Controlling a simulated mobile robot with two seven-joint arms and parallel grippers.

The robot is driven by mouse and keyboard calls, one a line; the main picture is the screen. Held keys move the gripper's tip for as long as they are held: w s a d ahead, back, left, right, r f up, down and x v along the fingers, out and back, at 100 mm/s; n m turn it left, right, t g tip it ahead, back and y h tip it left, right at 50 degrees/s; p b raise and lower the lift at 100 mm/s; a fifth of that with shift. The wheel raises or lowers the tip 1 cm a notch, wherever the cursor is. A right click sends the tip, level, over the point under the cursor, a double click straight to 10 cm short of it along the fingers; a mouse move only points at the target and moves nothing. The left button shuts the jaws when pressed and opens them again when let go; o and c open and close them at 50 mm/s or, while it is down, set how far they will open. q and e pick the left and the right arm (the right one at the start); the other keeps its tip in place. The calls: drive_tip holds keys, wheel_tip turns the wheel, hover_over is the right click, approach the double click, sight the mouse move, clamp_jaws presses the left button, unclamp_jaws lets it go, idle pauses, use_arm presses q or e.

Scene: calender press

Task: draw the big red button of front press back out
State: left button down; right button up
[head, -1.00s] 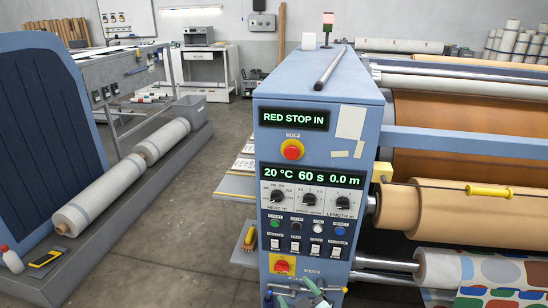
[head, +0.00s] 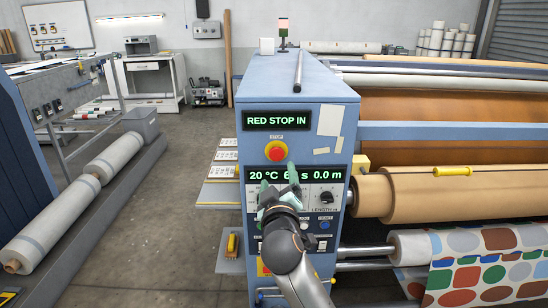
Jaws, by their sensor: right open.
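The big red button (head: 276,151) sits on a yellow surround near the top of the front press (head: 294,98) panel. The green display (head: 283,120) above it reads "RED STOP IN". My right gripper (head: 279,178) is raised in front of the panel with its fingers apart and empty. Its fingertips show just below the button, over the second display, and appear apart from the button. The gripper and arm hide part of that display, the left and middle dials and some small buttons. My left gripper is not in view.
A blank paper note (head: 328,121) is stuck right of the button. A metal bar (head: 299,72) lies on the press top. Tan rollers (head: 450,195) and patterned fabric (head: 490,265) are at the right. A side shelf (head: 229,256) holds a yellow-handled brush. Open floor lies left.

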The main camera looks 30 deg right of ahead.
sight(276, 155)
drive_tip(key=p+x, duration=0.1)
drive_tip(key=x, duration=1)
drive_tip(key=shift+a, duration=0.1)
clamp_jaws()
idle(0.3)
idle(0.8)
